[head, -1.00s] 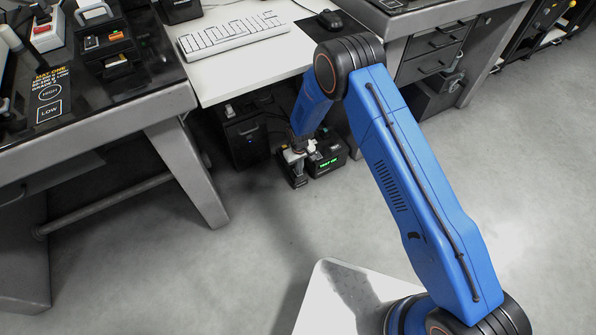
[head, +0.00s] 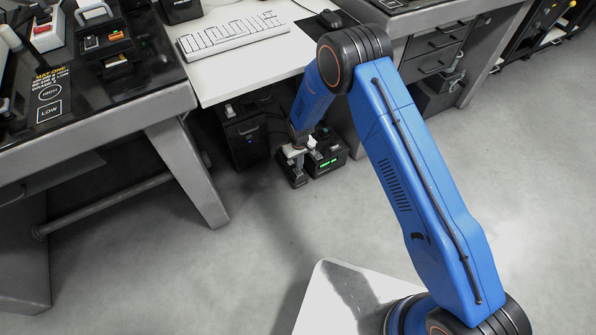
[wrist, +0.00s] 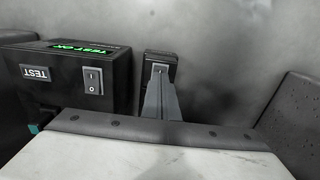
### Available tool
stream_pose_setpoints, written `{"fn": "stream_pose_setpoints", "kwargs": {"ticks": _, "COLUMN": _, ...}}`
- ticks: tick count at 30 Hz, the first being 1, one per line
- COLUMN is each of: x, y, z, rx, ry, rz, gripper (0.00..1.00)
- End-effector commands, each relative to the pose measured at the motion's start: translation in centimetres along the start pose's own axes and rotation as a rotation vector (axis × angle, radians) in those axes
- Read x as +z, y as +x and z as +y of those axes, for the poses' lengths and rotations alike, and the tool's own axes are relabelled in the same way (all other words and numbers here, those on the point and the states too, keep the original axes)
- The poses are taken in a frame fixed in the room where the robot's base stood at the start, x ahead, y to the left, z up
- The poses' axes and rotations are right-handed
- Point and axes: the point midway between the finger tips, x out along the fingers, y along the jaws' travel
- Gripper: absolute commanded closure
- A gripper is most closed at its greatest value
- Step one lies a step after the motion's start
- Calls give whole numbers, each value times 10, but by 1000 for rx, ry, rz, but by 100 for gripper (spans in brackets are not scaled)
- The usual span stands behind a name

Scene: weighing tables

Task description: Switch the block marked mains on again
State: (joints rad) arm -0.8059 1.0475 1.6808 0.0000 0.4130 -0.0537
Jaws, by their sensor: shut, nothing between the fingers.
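A black block marked TEST (wrist: 70,80) sits on the left in the wrist view. It has a lit green display and a rocker switch marked I and O. In the head view this block (head: 330,163) is on the floor under the white desk. A second, narrower dark block (wrist: 149,64) stands beside it, on the left in the head view (head: 297,181). My gripper (wrist: 160,70) is shut and empty, its fingertips over the narrower block's top. They cover much of that top, and contact cannot be told. I cannot read the word mains on either block.
A dark cabinet (head: 246,140) stands just behind and left of the blocks. The white desk (head: 222,80) with a keyboard overhangs them. The grey table's leg (head: 190,170) is to the left. The floor in front is clear.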

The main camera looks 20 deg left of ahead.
Motion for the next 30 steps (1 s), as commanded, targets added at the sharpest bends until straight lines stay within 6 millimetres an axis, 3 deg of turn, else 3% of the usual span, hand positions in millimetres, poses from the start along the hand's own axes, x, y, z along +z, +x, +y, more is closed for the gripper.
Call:
{"fn": "stream_pose_setpoints", "kwargs": {"ticks": 15, "x": 0, "y": -32, "z": 0, "rx": 0, "ry": 0, "rz": 0, "gripper": 100}}
{"fn": "stream_pose_setpoints", "kwargs": {"ticks": 30, "x": 0, "y": -36, "z": 0, "rx": 0, "ry": 0, "rz": 0, "gripper": 100}}
